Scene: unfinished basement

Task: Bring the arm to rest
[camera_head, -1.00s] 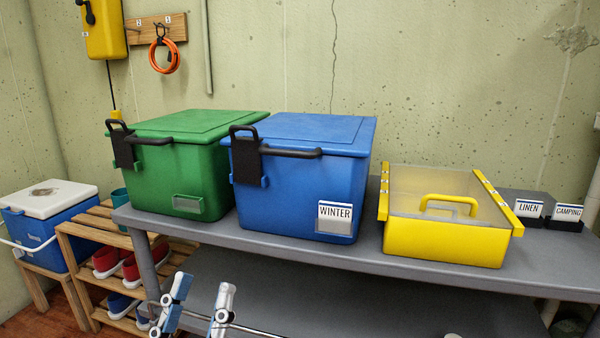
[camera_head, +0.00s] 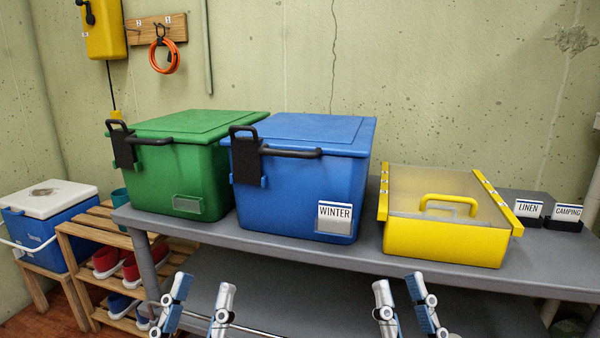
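My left gripper (camera_head: 200,297) is at the lower middle left, in front of the shelf's front edge. Its two fingers are apart with nothing between them. My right gripper (camera_head: 405,298) is at the lower middle right, also in front of the shelf, below the yellow bin. Its fingers are parted and empty, with a narrower gap at the tips than on the left. Neither gripper touches a bin. The arms behind both grippers are out of view below.
The grey shelf (camera_head: 290,254) holds a green bin (camera_head: 185,165), a blue bin (camera_head: 305,185) with a WINTER card (camera_head: 334,217), and a yellow bin (camera_head: 440,240). LINEN (camera_head: 528,208) and CAMPING (camera_head: 566,212) cards stand at right. A wooden rack (camera_head: 90,222) and cooler (camera_head: 45,222) stand at left.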

